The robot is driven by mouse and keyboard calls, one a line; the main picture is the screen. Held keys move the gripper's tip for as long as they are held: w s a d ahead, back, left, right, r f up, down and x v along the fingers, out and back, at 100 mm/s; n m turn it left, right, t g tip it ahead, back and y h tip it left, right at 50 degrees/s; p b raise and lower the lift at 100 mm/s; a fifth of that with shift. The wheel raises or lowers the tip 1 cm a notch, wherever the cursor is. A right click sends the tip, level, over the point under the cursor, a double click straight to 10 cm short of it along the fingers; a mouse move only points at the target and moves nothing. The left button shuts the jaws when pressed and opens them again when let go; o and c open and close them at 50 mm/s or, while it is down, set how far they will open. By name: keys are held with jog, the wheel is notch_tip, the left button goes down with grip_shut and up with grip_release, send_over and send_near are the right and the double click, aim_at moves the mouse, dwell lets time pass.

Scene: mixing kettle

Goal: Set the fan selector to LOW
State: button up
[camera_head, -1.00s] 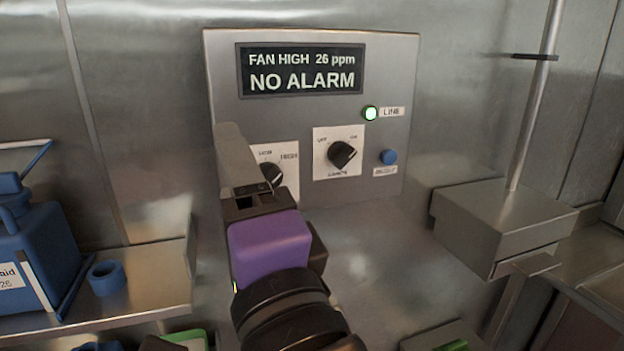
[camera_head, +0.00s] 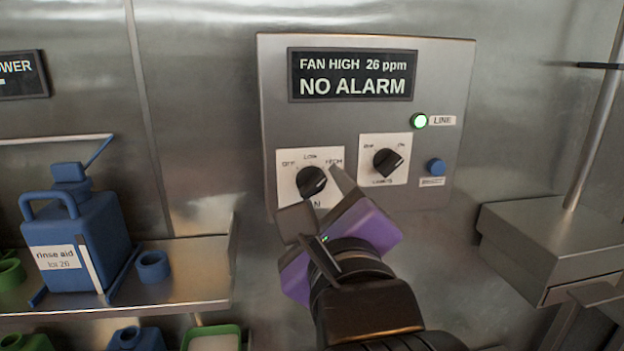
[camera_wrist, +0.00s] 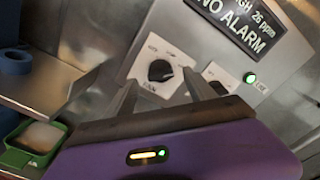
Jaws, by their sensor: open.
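The fan selector is a black round knob (camera_head: 311,181) on a white plate marked OFF, LOW and HIGH, on the left of the wall panel. Its pointer appears turned to the upper right, towards HIGH. The panel display (camera_head: 353,75) reads FAN HIGH 26 ppm, NO ALARM. My purple and black gripper (camera_head: 318,203) is open, rolled at an angle, just in front of and below the selector. In the wrist view the selector (camera_wrist: 160,70) shows beyond and between the two fingertips (camera_wrist: 160,96), with nothing held. I see no contact with the knob.
A second knob (camera_head: 387,161), marked LIGHTS, sits close to the right. A lit green lamp (camera_head: 419,120) and a blue button (camera_head: 435,166) are beyond it. A shelf (camera_head: 195,270) with a blue rinse aid jug (camera_head: 85,235) is left; a metal box (camera_head: 550,240) is right.

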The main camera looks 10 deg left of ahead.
aim_at(310, 189)
jog(key=shift+x, duration=1.4)
jog(key=shift+w, duration=0.1)
jog(key=shift+w+a, duration=0.15)
jog(key=shift+w, duration=0.25)
jog(key=shift+c, duration=0.2)
jog(key=c, duration=1.3)
jog(key=n+p, duration=0.1)
jog(key=n, duration=0.3)
jog(key=shift+r+p, duration=0.1)
jog(key=shift+p, duration=0.25)
jog(key=n+p, duration=0.1)
jog(key=n, duration=0.3)
jog(key=shift+n+p, duration=0.4)
jog(key=o, duration=1.4)
jog(key=shift+a+f, duration=0.1)
jog(key=shift+f, duration=0.2)
